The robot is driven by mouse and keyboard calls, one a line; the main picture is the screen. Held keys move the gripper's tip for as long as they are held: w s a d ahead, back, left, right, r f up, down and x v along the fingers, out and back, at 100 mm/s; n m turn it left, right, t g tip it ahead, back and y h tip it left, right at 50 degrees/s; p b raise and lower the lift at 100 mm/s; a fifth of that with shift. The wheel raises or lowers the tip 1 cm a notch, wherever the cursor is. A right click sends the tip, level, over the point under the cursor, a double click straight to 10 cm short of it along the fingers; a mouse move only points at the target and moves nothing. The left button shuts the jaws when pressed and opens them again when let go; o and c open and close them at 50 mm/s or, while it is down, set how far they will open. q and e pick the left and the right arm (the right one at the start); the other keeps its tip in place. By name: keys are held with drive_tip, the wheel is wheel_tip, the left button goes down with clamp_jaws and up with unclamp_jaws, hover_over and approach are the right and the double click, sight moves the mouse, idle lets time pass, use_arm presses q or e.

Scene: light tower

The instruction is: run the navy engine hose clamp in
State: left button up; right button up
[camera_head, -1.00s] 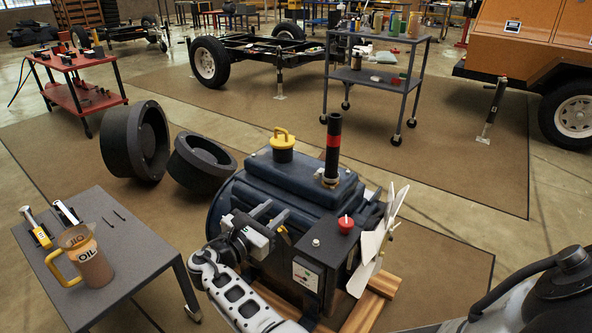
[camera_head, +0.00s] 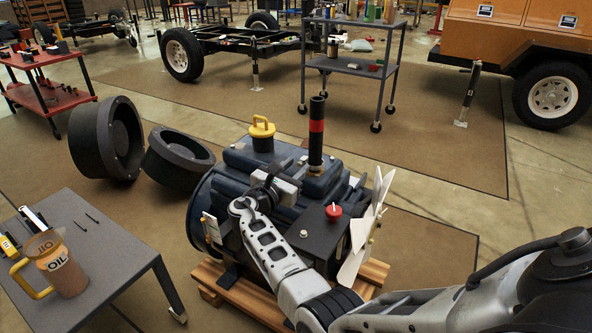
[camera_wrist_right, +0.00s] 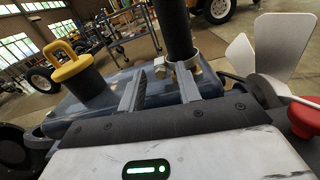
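The navy engine (camera_head: 232,160) sits on a wooden pallet, with a black upright pipe (camera_head: 317,125) with a red band on its top. My right gripper (camera_head: 297,172) is over the engine top, left of the pipe. In the wrist view its two fingers (camera_wrist_right: 160,75) are apart, pointing at the clamp's screw side, with nothing seen held between them. Whether they touch the clamp is unclear. My left gripper is not in view.
A yellow-handled cap (camera_head: 262,135) stands left of the pipe. A red knob (camera_head: 333,211) and white fan (camera_head: 366,225) are on the right. A grey table (camera_head: 105,235) with an oil jug (camera_head: 62,263) stands at left.

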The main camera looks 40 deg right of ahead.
drive_tip(key=shift+d, duration=0.1)
clamp_jaws()
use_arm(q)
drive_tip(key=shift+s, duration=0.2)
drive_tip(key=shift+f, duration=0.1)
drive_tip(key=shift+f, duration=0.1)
use_arm(e)
drive_tip(key=shift+m, duration=0.3)
